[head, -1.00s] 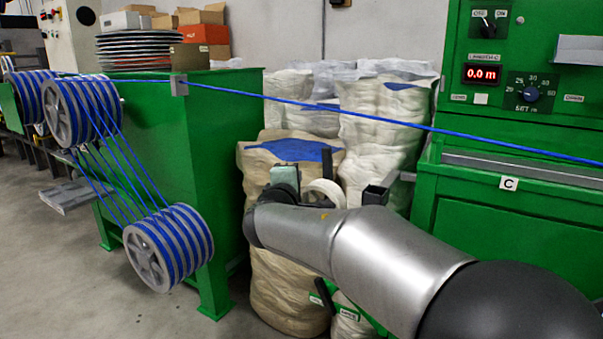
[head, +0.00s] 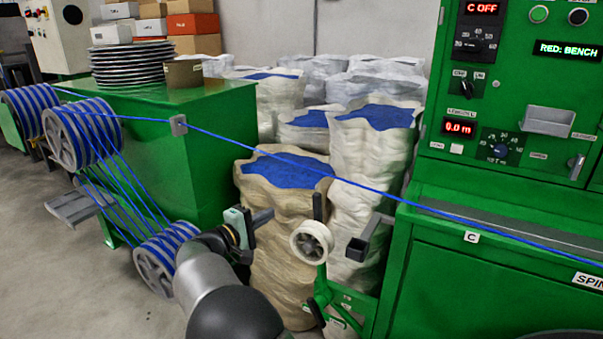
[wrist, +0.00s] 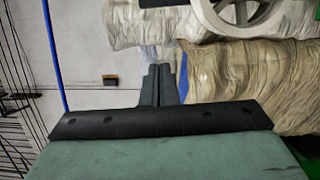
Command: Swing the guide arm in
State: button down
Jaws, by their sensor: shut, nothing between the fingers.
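The guide arm (head: 322,290) is a green pivoted bracket low in front of the green machine. It carries a white grooved wheel (head: 312,243) and black handle-like ends. In the wrist view a pale spoked wheel (wrist: 245,14), apparently the same one, shows at the top right. My gripper (head: 262,217) is left of the white wheel and apart from it, in front of a tan sack. In the wrist view its fingers (wrist: 162,72) are together with nothing between them. The blue cable (head: 330,175) runs taut above, from the left reels to the machine.
Several tall sacks (head: 375,150) stand behind the wheel. A grey square-ended bracket (head: 370,238) sticks out just right of the wheel. The green machine (head: 480,270) fills the right, and a green bin (head: 215,150) with cable reels (head: 85,135) stands left. The left floor is open.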

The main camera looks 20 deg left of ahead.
jog(key=shift+h, duration=0.3)
jog(key=w+d, duration=0.2)
jog(key=w+d+p, duration=0.1)
jog(key=w+d, duration=0.1)
jog(key=w+d+r, duration=0.1)
jog(key=w+d, duration=0.2)
jog(key=shift+w+p, duration=0.1)
jog(key=shift+p, duration=0.25)
jog(key=shift+d, duration=0.45)
